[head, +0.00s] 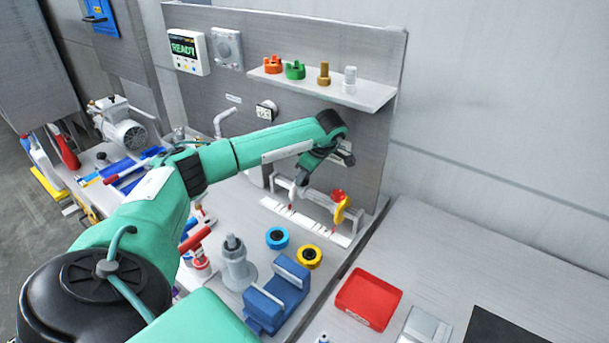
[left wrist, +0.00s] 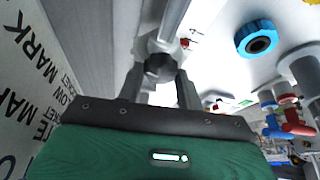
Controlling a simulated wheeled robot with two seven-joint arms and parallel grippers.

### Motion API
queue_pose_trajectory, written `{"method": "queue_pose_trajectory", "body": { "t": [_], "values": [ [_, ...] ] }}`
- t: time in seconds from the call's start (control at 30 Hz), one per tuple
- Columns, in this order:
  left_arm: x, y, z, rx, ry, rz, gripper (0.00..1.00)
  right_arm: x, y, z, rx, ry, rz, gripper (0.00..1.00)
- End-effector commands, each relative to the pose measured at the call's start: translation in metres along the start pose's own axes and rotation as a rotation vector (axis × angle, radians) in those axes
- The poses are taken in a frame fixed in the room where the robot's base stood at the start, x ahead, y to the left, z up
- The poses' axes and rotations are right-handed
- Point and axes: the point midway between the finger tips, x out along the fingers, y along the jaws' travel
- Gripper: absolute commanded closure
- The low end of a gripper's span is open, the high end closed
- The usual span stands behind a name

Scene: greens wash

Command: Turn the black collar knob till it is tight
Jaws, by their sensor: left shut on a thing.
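The black collar knob (left wrist: 159,68) shows in the left wrist view as a dark, faceted collar on a pale grey pipe (left wrist: 171,20). My left gripper (left wrist: 159,84) has one finger on each side of it and is shut on it. In the head view my left gripper (head: 303,176) is at the back of the bench, close to the panel, above a white marked strip. The knob is hidden there by the gripper and arm. I cannot tell how tight the knob is. My right gripper is in neither view.
A shelf (head: 358,94) with several coloured fittings hangs above my left arm. A blue ring (head: 277,238), a yellow ring (head: 309,257), a blue vise (head: 276,297) and a red tray (head: 368,299) are nearer.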

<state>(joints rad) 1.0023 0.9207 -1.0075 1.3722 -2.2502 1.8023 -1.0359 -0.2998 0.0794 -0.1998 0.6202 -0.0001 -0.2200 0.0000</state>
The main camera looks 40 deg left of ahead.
Motion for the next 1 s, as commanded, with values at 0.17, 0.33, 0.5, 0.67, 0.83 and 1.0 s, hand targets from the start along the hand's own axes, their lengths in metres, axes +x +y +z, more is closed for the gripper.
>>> {"method": "queue_pose_trajectory", "body": {
  "t": [0.17,0.33,0.5,0.67,0.83,1.0],
  "values": [
    [-0.0009,0.0007,-0.0007,-0.019,-0.001,-0.006,0.86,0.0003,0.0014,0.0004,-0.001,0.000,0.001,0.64],
    [-0.0010,0.0007,-0.0007,-0.021,-0.001,-0.007,0.86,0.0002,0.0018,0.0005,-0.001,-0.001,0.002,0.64],
    [-0.0010,0.0007,-0.0006,-0.020,-0.001,-0.006,0.86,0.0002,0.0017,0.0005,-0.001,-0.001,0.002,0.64],
    [-0.0009,0.0006,-0.0005,-0.020,-0.001,-0.006,0.42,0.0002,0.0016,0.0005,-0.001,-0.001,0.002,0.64],
    [-0.0004,0.0004,-0.0002,-0.019,-0.001,-0.007,0.42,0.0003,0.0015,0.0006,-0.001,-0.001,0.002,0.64],
    [-0.0045,0.0010,0.0003,-0.019,-0.002,-0.005,0.42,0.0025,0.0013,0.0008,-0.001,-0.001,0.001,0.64]
  ]
}}
